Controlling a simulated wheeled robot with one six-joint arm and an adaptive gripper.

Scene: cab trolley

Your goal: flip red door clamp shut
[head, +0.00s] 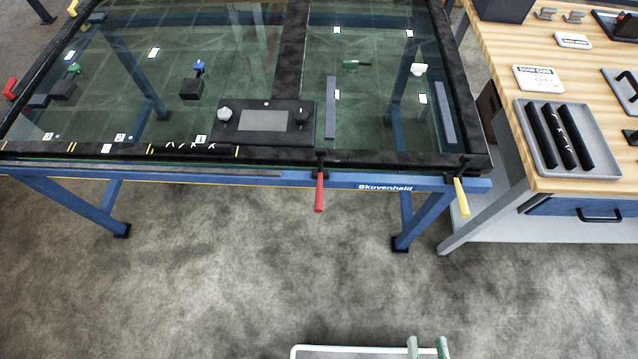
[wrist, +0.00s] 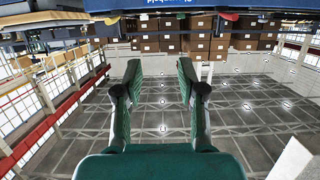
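A clamp with a red handle (head: 320,192) sits on the front rail of the glass-topped trolley (head: 230,175), right of centre. Its handle hangs down past the blue rail, towards me. A red handle also shows at the top of the wrist view (wrist: 229,16), seemingly the same one. A clamp with a yellow handle (head: 461,197) sits at the trolley's front right corner. My gripper (head: 427,348) is at the bottom of the head view, well apart from the clamps. In the wrist view its green fingers (wrist: 160,80) are wide apart with nothing between them.
Another red handle (head: 10,88) shows at the trolley's left edge. A wooden workbench (head: 500,50) stands to the right, with a grey tray (head: 524,108) of black bars and a blue drawer (head: 580,208). The floor (head: 250,270) before the trolley is clear.

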